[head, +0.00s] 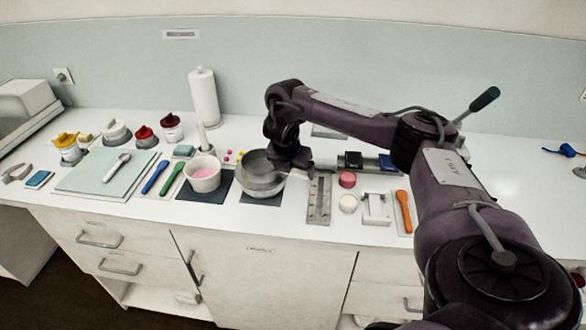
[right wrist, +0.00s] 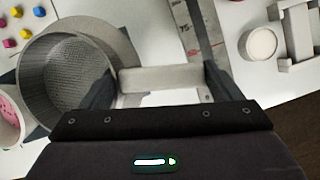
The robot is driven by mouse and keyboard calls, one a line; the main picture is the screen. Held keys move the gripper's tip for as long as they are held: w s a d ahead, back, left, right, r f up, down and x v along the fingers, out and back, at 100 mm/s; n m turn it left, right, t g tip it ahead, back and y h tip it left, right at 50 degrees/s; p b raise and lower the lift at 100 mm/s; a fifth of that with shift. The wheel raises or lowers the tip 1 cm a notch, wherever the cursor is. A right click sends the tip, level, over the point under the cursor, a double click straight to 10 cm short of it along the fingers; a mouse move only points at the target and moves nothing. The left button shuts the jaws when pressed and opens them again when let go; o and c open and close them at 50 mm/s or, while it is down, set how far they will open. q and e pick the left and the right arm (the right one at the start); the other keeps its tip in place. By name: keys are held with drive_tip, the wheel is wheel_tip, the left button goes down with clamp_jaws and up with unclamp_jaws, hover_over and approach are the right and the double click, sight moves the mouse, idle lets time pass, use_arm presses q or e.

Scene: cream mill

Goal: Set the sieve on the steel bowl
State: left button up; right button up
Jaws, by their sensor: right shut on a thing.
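The grey sieve (head: 262,163), with a round mesh bottom, is over the steel bowl (head: 260,189), which stands on a dark mat. In the right wrist view the sieve (right wrist: 68,80) fills the left side, and part of the bowl's rim (right wrist: 112,38) shows beyond it, so the two look slightly offset. I cannot tell whether the sieve touches the bowl. My right gripper (head: 300,163) is just right of the bowl, shut on the sieve's pale handle. In the wrist view the handle lies between its fingers (right wrist: 160,80). My left gripper is not in view.
A white bowl with pink contents (head: 203,173) stands close on the left. A metal ruler plate (head: 319,201), a pink tub (head: 347,180) and a white tub (head: 348,203) lie to the right. A paper roll (head: 203,96) stands behind. Small coloured cubes (head: 233,156) lie behind the bowls.

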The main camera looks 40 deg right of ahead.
drive_tip(key=shift+f, duration=0.65)
idle(0.8)
drive_tip(key=o, duration=0.9)
drive_tip(key=shift+o, duration=0.2)
drive_tip(key=p+v, duration=0.5)
drive_tip(key=v, duration=0.2)
drive_tip(key=shift+a+r, duration=0.15)
drive_tip(key=shift+r, duration=0.2)
drive_tip(key=shift+s, duration=0.1)
